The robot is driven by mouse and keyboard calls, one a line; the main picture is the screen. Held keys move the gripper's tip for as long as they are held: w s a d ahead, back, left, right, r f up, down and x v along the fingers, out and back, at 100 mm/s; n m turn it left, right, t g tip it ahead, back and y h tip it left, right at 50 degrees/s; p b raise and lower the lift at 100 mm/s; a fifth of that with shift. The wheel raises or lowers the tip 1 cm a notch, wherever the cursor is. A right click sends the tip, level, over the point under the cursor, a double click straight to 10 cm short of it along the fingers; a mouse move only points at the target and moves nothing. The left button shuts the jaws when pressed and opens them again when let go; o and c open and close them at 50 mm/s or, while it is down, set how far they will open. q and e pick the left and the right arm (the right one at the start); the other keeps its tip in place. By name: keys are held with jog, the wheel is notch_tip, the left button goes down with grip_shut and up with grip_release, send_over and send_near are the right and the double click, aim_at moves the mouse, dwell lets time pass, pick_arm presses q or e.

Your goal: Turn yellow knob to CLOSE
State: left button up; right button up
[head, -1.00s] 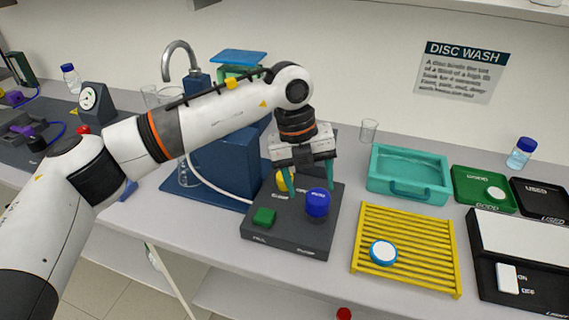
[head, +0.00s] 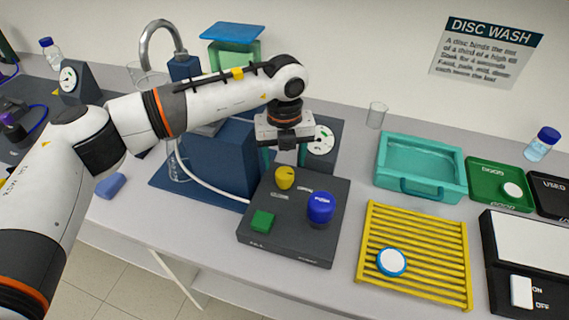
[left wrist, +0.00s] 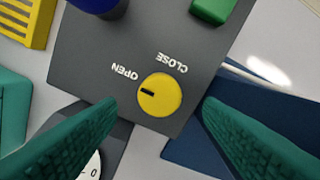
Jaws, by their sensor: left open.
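The yellow knob (head: 285,177) sits at the back of a dark grey control box (head: 330,247). In the left wrist view the yellow knob (left wrist: 166,98) shows a black mark at its left side, towards the OPEN label (left wrist: 125,72). The CLOSE label (left wrist: 172,62) is above the knob in that view. My left gripper (head: 284,158) is open, with its green fingers pointing down just behind and above the yellow knob. In the left wrist view the fingers (left wrist: 160,105) are spread either side of it, apart from it. My right gripper is not in view.
A blue knob (head: 321,208) and a green button (head: 262,221) share the control box. A white gauge (head: 321,141) stands behind it. A yellow rack (head: 375,240) with a white-blue disc (head: 391,262) and a teal tray (head: 455,188) are to the right.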

aim_at(285, 172)
pick_arm(q)
notch_tip(285, 172, down, 4)
jog(key=shift+r, duration=0.25)
jog(key=shift+f+p, duration=0.3)
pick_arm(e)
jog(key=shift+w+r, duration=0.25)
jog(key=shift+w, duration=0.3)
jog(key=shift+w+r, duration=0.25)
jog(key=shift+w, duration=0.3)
pick_arm(q)
jog(key=shift+c, duration=0.5)
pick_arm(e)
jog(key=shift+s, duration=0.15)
pick_arm(q)
jog(key=c, duration=0.9)
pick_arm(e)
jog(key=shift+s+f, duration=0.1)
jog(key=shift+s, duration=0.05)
